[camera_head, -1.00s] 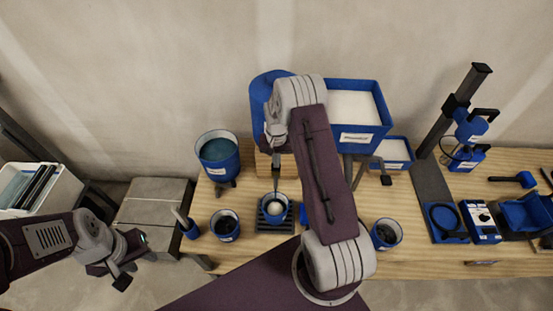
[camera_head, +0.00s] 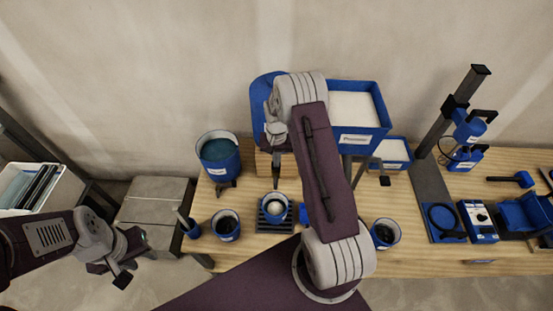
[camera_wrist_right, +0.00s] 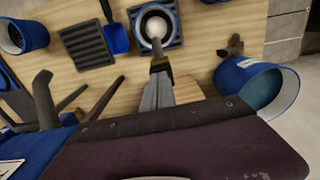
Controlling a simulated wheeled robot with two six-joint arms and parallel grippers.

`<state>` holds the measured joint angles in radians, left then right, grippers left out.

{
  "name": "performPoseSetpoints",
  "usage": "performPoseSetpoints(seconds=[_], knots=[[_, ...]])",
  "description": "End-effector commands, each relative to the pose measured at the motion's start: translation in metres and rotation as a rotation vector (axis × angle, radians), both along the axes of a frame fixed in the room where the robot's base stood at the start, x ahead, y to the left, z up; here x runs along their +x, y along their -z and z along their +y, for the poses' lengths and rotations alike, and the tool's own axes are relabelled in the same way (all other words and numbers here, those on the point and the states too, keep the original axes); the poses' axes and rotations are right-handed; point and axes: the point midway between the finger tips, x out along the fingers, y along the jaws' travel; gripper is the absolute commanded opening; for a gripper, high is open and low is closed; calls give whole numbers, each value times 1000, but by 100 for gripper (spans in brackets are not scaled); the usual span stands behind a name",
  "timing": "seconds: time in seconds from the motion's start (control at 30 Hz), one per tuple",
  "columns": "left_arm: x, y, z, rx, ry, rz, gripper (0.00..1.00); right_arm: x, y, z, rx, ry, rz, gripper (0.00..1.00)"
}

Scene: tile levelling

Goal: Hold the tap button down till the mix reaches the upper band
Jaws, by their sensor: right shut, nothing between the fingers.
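A blue tank (camera_head: 262,98) stands on a wooden block (camera_head: 264,164), partly hidden by my right arm. Below it a blue cup (camera_head: 274,216) with pale mix inside stands on a black grate. The cup (camera_wrist_right: 155,28) also shows in the right wrist view, seen from above. The level bands cannot be made out. My right gripper (camera_wrist_right: 158,70) is shut and empty, its tips over the near side of the cup in that view. The tap button is hidden, so I cannot tell contact. My left gripper (camera_head: 112,272) hangs away at the lower left; its jaw gap is unclear.
A blue bucket of teal liquid (camera_head: 218,155) stands left of the tank. A labelled blue bin of white material (camera_head: 352,130) stands right of it. Small dark-filled cups (camera_head: 226,227) flank the grate. A press stand (camera_head: 455,115) is at the right.

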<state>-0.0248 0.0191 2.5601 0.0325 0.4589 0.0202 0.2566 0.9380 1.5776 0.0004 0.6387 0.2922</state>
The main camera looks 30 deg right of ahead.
Motion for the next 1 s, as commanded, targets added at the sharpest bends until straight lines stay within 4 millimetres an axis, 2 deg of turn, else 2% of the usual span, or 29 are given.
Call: performPoseSetpoints(seconds=[0.03, 0.07, 0.1, 0.13, 0.3, 0.5, 0.7, 1.0], knots=[[0, -21, 0, 0, 0, 0, 36, 2, -25, -1, -2, -1, -7, 0], [0, -28, 0, 0, 0, 0, 36, 3, -34, -1, -3, -1, -9, 0], [1, -13, 0, 0, 0, -2, 36, 4, -33, -1, -4, -1, -15, 0], [1, -9, 0, 0, 0, -2, 36, 5, -39, -1, -5, -1, -16, 0], [0, -1, 0, 0, 0, 0, 36, 6, -81, -2, -6, -1, -19, 0], [0, 3, 0, 0, 0, 0, 36, 6, -113, -2, -6, -1, -19, 0], [0, 3, 0, 0, 0, 0, 36, 5, -123, -2, -5, -1, -17, 0], [0, 3, 0, 0, 0, 0, 36, 5, -123, -2, -6, -1, -17, 0]])
